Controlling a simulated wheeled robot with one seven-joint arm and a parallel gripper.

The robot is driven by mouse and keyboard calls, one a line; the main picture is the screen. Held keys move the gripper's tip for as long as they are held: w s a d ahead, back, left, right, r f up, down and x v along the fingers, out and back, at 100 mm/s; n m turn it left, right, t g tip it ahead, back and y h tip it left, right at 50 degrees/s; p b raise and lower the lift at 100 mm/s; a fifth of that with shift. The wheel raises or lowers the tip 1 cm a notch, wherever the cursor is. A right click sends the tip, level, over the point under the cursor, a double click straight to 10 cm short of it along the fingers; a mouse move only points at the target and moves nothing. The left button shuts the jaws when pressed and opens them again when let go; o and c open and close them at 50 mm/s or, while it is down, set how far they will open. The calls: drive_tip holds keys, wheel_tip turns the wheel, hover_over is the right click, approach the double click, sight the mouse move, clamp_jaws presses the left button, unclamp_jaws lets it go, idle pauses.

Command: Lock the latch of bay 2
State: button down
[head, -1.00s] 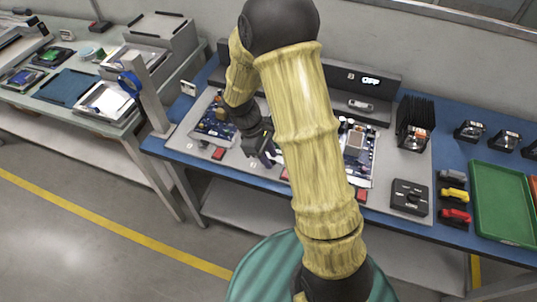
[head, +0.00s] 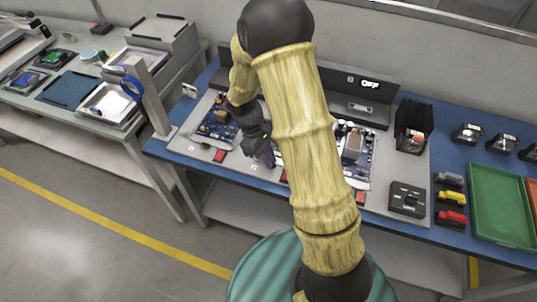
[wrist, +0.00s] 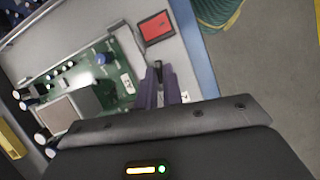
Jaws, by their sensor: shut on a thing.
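My gripper (head: 267,158) is low over the front edge of the grey fixture plate, beside the middle bay. In the wrist view its purple fingers (wrist: 160,85) are shut on a small dark lever, the latch (wrist: 158,68), whose tip shows between them. The fingers hide the rest of the latch, so its exact angle is unclear. The bay's green circuit board (wrist: 92,75) lies to the left of the fingers. A red square (wrist: 157,27) sits on the plate beyond the fingertips. In the head view my arm hides most of the middle bay.
Another board (head: 217,124) lies in the left bay and one (head: 355,150) in the right bay. A black switch box (head: 407,198), small coloured parts (head: 451,198) and a green tray (head: 502,205) stand to the right. A display (head: 371,84) behind reads OFF.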

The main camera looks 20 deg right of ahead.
drive_tip(key=m, duration=0.1)
drive_tip(key=m+p, duration=0.1)
drive_tip(key=m+y+p, duration=0.1)
drive_tip(key=shift+w+d+r+m+g, duration=0.2)
drive_tip(key=shift+w+m+g, duration=0.1)
drive_tip(key=m+y+p, duration=0.1)
drive_tip(key=m+p, duration=0.1)
drive_tip(key=m, duration=0.2)
drive_tip(key=shift+d+m+y+p, duration=0.1)
drive_tip(key=shift+m+y+p, duration=0.2)
drive_tip(key=shift+y+p, duration=0.1)
drive_tip(key=m, duration=0.1)
drive_tip(key=m+y+p, duration=0.1)
drive_tip(key=m, duration=0.2)
drive_tip(key=shift+s+d+y, duration=0.15)
drive_tip(key=shift+d+y, duration=0.1)
drive_tip(key=shift+y, duration=0.15)
drive_tip(key=shift+d+f+m+y+p, duration=0.15)
drive_tip(key=shift+m+y+p, duration=0.35)
drive_tip(key=shift+m, duration=1.3)
drive_tip(key=c, duration=1.5)
unclamp_jaws()
drive_tip(key=shift+c, duration=0.2)
